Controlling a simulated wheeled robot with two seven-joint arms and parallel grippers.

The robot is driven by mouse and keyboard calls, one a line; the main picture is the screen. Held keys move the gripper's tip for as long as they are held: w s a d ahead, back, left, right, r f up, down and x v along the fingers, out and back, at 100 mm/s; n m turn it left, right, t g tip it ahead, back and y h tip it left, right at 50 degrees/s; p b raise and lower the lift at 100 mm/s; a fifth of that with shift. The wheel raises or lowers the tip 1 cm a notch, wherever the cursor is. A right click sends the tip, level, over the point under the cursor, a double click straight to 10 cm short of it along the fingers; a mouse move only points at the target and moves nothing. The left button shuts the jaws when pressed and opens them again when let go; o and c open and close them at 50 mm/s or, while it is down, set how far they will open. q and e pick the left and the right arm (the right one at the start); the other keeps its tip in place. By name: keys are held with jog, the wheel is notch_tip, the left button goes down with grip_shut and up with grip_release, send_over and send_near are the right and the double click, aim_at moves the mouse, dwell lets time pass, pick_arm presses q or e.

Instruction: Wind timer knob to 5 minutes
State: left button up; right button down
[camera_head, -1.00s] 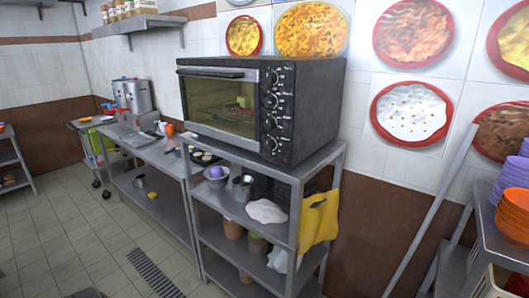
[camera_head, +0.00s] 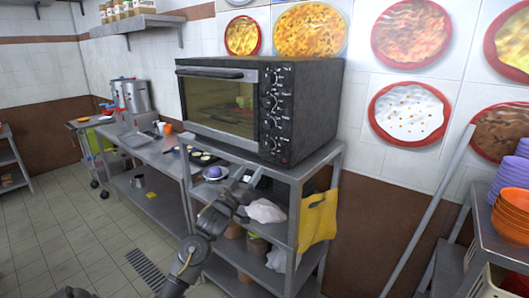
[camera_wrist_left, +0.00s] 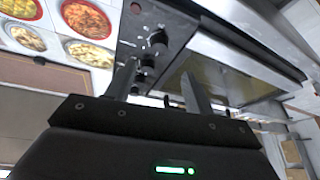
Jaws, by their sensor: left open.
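The black toaster oven (camera_head: 305,110) stands on top of the metal rack. Its front panel has several round knobs (camera_head: 271,102) in a column, right of the glass door (camera_head: 222,102). Which one is the timer knob I cannot tell from the markings. My left gripper (camera_head: 246,184) is open and empty, below and in front of the panel, apart from the knobs. In the left wrist view its fingers (camera_wrist_left: 159,80) point toward the panel, with a knob (camera_wrist_left: 158,38) beyond them. My right gripper does not show.
The metal rack (camera_head: 292,180) carries a muffin tray (camera_head: 200,157), a bowl and a white cloth (camera_head: 266,211) under the oven. A yellow cloth (camera_head: 318,219) hangs at its right side. A counter with orange bowls (camera_head: 512,215) stands at right.

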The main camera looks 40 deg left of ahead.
aim_at(266, 147)
pick_arm(q)
jog(key=p+x, duration=0.1)
jog(key=x, duration=0.2)
jog(key=p+x, duration=0.1)
jog(key=x, duration=0.2)
jog(key=p+x, duration=0.1)
jog(key=x, duration=0.2)
jog(key=shift+r+p, duration=0.3)
jog(key=shift+r, duration=0.1)
jog(key=shift+x, duration=0.8)
jog(key=shift+f, duration=0.15)
jog(key=c, duration=1)
